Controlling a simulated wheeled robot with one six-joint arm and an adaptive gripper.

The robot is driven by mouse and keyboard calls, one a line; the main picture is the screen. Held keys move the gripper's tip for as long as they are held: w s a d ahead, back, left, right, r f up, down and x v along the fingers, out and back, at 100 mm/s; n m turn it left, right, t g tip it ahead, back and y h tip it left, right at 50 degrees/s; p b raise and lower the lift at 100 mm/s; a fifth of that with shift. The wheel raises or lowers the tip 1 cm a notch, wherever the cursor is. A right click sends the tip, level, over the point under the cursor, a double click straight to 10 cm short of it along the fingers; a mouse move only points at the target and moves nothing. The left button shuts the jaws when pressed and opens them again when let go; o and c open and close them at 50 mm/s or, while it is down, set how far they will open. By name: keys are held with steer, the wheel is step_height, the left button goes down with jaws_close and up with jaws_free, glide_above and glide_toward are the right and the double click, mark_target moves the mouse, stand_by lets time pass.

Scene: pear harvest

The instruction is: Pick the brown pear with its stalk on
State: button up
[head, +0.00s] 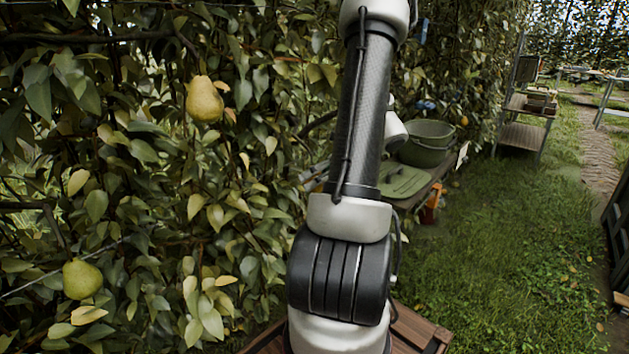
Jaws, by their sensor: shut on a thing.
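No clearly brown pear shows in the head view. A yellow pear (205,100) hangs among the leaves at the upper left. A greener pear (82,280) hangs at the lower left. Both are apart from my arm, which rises through the middle of the picture and leaves the top edge. My gripper is not visible, so what it holds cannot be seen. My arm hides part of the foliage and bench behind it.
A green bucket (427,155) and a flat green item (402,181) stand on a bench right of my arm. A slatted wooden crate (415,331) is at the bottom. A shelf rack (525,134) stands farther back. Grass at right is mostly clear.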

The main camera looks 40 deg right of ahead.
steer(key=shift+s+a+r+g, duration=0.1)
steer(key=shift+g, duration=0.2)
steer(key=shift+s+a+r+m+g+y, duration=0.2)
steer(key=shift+s+m+g+y, duration=0.1)
steer(key=shift+m+g, duration=0.15)
steer(key=shift+s+a+r+m+g+y, duration=0.1)
steer(key=shift+s+r+m+g+y, duration=0.2)
steer(key=shift+m+g, duration=0.2)
stand_by(0.5)
steer(key=shift+s+a+f, duration=0.15)
steer(key=shift+s+a, duration=0.3)
steer(key=shift+s, duration=0.25)
steer(key=shift+s+a+f, duration=0.15)
steer(key=shift+s+a, duration=0.25)
steer(key=shift+s, duration=0.3)
steer(key=shift+s+a+f, duration=0.15)
steer(key=shift+s+a, duration=0.3)
steer(key=shift+s, duration=0.25)
